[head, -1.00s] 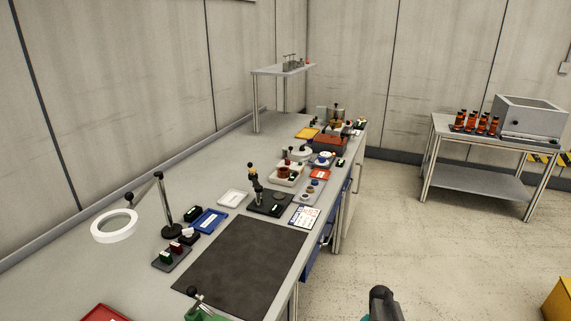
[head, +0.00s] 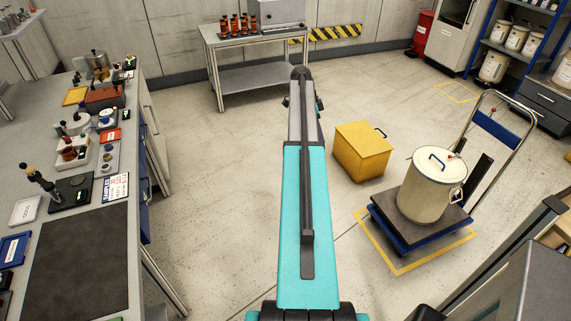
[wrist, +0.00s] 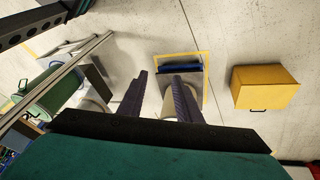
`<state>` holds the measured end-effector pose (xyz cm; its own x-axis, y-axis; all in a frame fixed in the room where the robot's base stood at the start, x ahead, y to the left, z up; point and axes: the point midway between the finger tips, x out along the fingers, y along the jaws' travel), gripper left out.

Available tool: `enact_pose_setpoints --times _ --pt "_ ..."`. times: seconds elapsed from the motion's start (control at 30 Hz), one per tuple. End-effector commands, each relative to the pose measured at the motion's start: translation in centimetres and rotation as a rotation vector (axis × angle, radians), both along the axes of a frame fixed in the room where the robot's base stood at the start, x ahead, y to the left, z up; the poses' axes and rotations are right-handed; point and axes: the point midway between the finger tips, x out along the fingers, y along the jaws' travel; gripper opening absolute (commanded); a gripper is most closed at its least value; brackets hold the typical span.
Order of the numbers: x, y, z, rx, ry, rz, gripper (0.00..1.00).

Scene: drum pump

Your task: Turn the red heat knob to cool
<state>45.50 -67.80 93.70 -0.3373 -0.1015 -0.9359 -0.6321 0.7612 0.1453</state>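I cannot pick out the red heat knob for certain in either view. Small devices with dark and coloured tops, including a white unit with a red-brown piece (head: 68,153), stand on the workbench at the left of the head view. They are too small to read. My teal arm reaches straight ahead over open floor, right of the bench, and hides its own gripper in the head view. In the wrist view my gripper (wrist: 160,75) has its two dark fingers apart, with only floor and distant things behind them. It touches nothing I can see.
The workbench's dark mat (head: 82,262) is bare. A yellow box (head: 362,151) and a cream lidded drum (head: 430,186) on a blue trolley (head: 405,232) stand right of my arm. A side table (head: 255,77) with orange bottles stands at the back. Floor between bench and arm is clear.

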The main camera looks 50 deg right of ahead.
Motion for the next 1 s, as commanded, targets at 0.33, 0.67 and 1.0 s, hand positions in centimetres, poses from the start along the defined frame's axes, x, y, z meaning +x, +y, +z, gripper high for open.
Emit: enact_pose_setpoints --times 0.33,0.67,1.0 --pt "-7.9 -9.3 12.8 -0.145 -0.015 -0.354 0.31" --pt "-8.8 -9.8 13.7 -0.16 -0.015 -0.39 0.31" --pt "-9.1 -9.9 13.6 -0.159 -0.014 -0.391 0.31"
